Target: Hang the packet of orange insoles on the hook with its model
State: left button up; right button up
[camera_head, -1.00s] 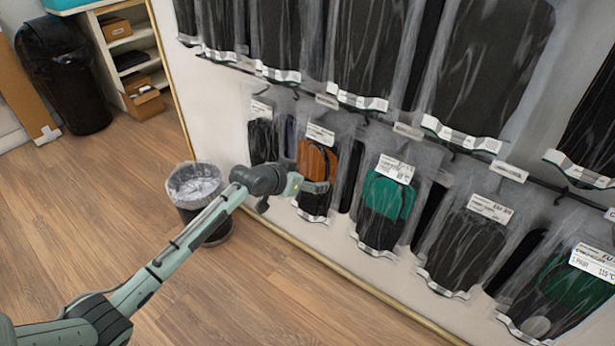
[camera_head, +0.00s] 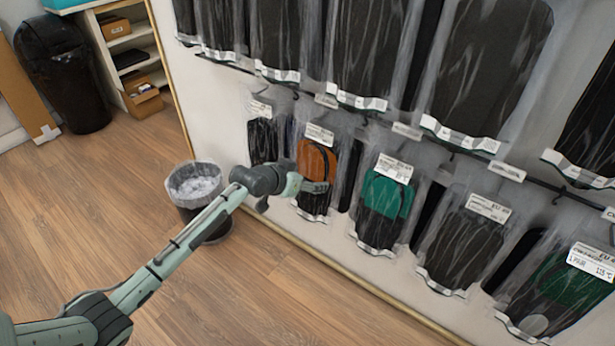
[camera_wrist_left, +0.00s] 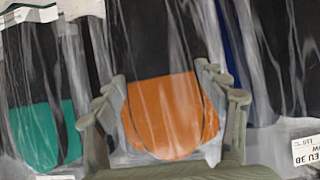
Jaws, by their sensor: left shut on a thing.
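The packet of orange insoles (camera_head: 317,158) is a clear bag with a white label at its top, an orange insole and a dark lower part. It is upright at the lower row of the wall display, between a dark packet and a green one. My left gripper (camera_head: 318,187) is shut on this packet from the left, across its lower half. In the left wrist view its fingers (camera_wrist_left: 170,90) stand on both sides of the orange insole (camera_wrist_left: 165,118). I cannot tell whether the packet's top is on a hook. My right gripper is not in view.
A green packet (camera_head: 386,196) and a black packet (camera_head: 464,245) hang to the right. A dark packet (camera_head: 262,141) hangs to the left. Large black packets (camera_head: 366,50) hang above. A bin (camera_head: 192,187) stands by my left arm.

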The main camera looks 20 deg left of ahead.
pick_arm(q)
jog(key=o, duration=1.3)
jog(key=shift+c, duration=0.2)
jog(key=shift+s, duration=0.1)
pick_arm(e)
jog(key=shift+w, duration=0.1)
pick_arm(q)
jog(key=v, duration=1.2)
jog(key=s+a+f+n+g+y+p, duration=0.1)
jog(key=s+a+f+g+y, duration=0.1)
jog(key=s+f, duration=0.7)
jog(key=s+a+f+n+g+y, duration=0.1)
jog(key=s+f+g, duration=0.4)
jog(key=s, duration=1.2)
notch_tip(320, 180, down, 5)
jog(key=shift+s+a+r+y+p, duration=0.15)
jog(key=shift+s+a+y+p, duration=0.25)
jog(key=shift+a+y, duration=0.5)
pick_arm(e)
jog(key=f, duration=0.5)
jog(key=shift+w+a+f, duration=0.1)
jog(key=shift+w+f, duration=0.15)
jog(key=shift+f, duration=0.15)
pick_arm(q)
jog(key=shift+d, duration=0.2)
